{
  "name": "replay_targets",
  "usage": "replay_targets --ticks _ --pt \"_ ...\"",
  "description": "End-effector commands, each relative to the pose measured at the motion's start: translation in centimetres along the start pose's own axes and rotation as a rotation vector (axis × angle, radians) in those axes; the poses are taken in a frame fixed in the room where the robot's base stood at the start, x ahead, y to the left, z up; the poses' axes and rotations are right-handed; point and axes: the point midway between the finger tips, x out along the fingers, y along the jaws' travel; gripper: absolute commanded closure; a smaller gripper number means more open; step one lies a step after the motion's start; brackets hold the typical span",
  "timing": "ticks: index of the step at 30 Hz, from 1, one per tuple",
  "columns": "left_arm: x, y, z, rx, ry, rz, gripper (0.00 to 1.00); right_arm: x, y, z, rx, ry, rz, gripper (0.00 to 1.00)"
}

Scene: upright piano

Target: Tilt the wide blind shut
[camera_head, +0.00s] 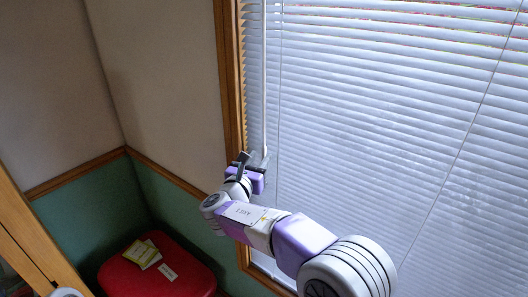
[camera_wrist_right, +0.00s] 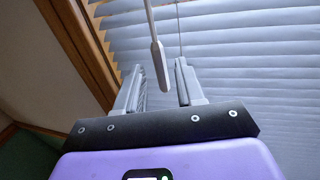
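The wide blind (camera_head: 370,130) covers the window with light grey-blue slats; they look mostly closed, with thin slits of outside colour near the top right. Its tilt wand (camera_head: 264,80) hangs at the blind's left side. In the right wrist view the wand's thicker end (camera_wrist_right: 160,65) hangs between the two fingers of my right gripper (camera_wrist_right: 160,88). The fingers stand apart with gaps on both sides of the wand. In the head view my right gripper (camera_head: 256,160) is at the wand's lower end. My left gripper is not seen.
A wooden window frame (camera_head: 231,80) runs just left of the wand and gripper. A thin cord (camera_head: 279,80) hangs right of the wand. A red stool (camera_head: 155,270) with yellow and white papers stands in the lower left corner.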

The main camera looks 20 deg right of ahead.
Motion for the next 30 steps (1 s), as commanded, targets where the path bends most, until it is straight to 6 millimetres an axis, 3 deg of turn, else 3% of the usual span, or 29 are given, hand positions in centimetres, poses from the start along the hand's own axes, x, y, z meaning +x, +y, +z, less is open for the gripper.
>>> replay_targets --ticks 7,18,19,26,30 --pt "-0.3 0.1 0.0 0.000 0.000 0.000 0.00 3.5 0.0 0.0 0.000 0.002 -0.001 0.62" --pt "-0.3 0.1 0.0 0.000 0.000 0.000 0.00 4.3 0.0 -0.1 0.000 0.003 0.002 0.62" --pt "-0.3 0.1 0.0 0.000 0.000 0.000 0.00 4.3 0.0 -0.1 0.000 0.003 0.002 0.64" --pt "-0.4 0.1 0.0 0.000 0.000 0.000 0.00 4.3 0.0 -0.1 0.001 0.003 0.001 0.99" --pt "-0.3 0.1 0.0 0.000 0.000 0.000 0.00 4.3 0.0 -0.1 0.001 0.003 0.002 1.00"
